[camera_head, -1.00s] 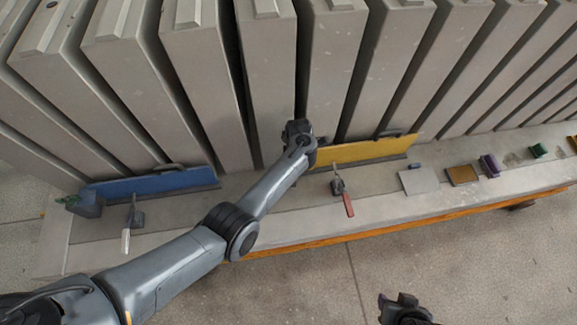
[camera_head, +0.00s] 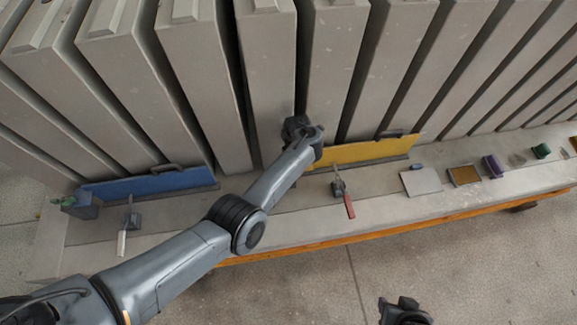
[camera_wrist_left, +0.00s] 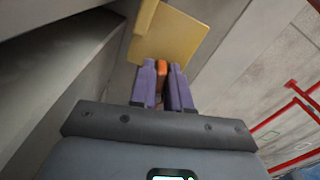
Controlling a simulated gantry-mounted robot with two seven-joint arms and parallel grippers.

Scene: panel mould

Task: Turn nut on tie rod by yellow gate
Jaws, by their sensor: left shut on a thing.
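The yellow gate (camera_head: 370,151) stands on the ledge in front of the concrete panels. My left gripper is at the left end of the gate, hidden behind its own wrist in the head view. In the left wrist view my left gripper (camera_wrist_left: 164,78) has purple fingers shut on a small orange piece, seemingly the nut (camera_wrist_left: 161,68), right against the yellow gate (camera_wrist_left: 176,38). The tie rod is hidden. My right gripper (camera_head: 402,301) is at the bottom of the head view, away from the ledge; its jaw opening is unclear.
A blue gate (camera_head: 150,186) stands at left. A clamp with a red handle (camera_head: 348,203) is in front of the yellow gate, another with a white handle (camera_head: 123,241) at left. Small plates and blocks, including a purple block (camera_head: 492,166), lie along the right ledge. Red rails (camera_wrist_left: 292,118) show in the wrist view.

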